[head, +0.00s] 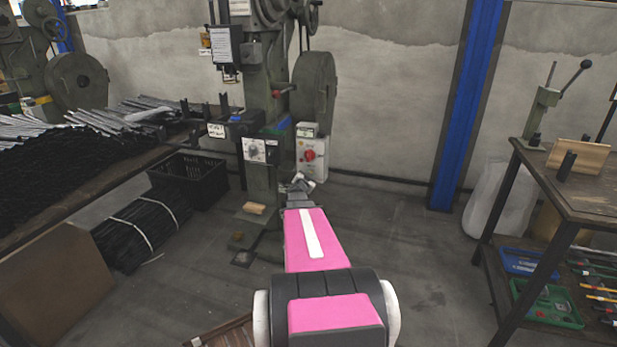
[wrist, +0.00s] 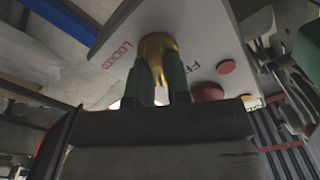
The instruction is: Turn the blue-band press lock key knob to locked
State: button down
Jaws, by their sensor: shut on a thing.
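In the wrist view, a brass-coloured key knob (wrist: 158,46) sits on a pale grey plate (wrist: 195,30). My gripper (wrist: 160,78) has its two green fingers shut on the knob, one on each side. The red word LOCKED is printed left of the knob, and a partly hidden word starting with FR is to its right. I cannot tell which word the knob points to. In the head view, a green press (head: 262,190) with a small blue strip stands ahead. My arm reaches to its lower column, where the gripper (head: 298,185) is small and the knob is hidden.
A grey box with a red knob (head: 309,155) and a dial plate (head: 259,150) are on the press close to my gripper. A black crate (head: 188,180) and bundled rods (head: 142,233) lie left. A workbench (head: 575,190) stands right.

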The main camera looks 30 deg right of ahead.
jog(key=m, duration=1.1)
jog(key=shift+s+d+f+m, duration=0.2)
jog(key=shift+f+m, duration=0.1)
jog(key=shift+f, duration=0.1)
jog(key=shift+m, duration=0.3)
jog(key=c, duration=1.1)
grip_release()
jog(key=shift+s+a, duration=0.1)
jog(key=v, duration=1)
jog(key=shift+s+a, duration=0.2)
jog(key=shift+s, duration=0.05)
